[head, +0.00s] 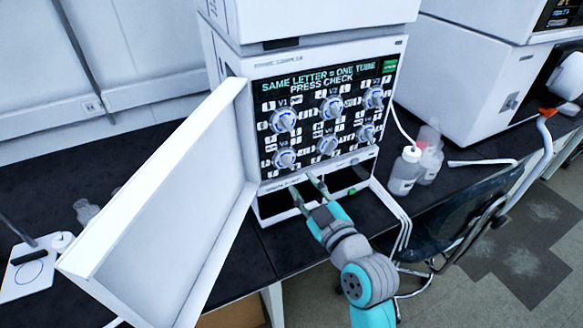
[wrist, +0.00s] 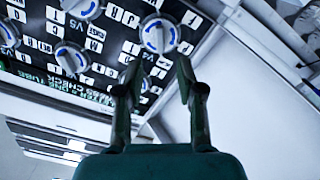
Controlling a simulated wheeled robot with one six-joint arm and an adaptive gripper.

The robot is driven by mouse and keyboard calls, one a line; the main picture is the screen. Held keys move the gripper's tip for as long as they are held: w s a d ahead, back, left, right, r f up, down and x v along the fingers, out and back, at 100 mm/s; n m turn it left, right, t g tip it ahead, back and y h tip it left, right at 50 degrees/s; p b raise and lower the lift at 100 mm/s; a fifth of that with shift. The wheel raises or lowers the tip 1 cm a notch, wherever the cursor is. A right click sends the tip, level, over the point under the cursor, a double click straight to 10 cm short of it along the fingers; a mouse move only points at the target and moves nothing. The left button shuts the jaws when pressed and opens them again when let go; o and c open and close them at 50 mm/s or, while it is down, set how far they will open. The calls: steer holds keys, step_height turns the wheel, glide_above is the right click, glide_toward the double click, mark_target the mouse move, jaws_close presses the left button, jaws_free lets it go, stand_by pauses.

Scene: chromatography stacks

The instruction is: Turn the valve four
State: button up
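The valve panel (head: 305,118) has several white knobs in two rows. I take valve four to be the lower-left knob (head: 285,158); its label is small in the head view. In the wrist view, where the panel is upside down, this knob (wrist: 160,35) lies just beyond the fingertips, with blue marks on its face. My gripper (head: 308,184) is in front of the instrument, below the lower row. In the wrist view its two fingers (wrist: 157,64) are spread with nothing between them. The upper-left knob, V1 (wrist: 146,86), is partly hidden behind a finger. No contact shows.
The white door (head: 165,200) stands open at the left of the panel; it also shows in the wrist view (wrist: 245,95). The screen (head: 318,82) reads "SAME LETTER = ONE TUBE PRESS CHECK". Bottles (head: 405,170) stand to the right. A dark chair (head: 455,215) is at the right.

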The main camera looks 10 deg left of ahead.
mark_target(289, 164)
steer(key=x, duration=0.7)
steer(key=shift+w+a, duration=0.1)
steer(key=shift+w, duration=0.1)
jaws_close()
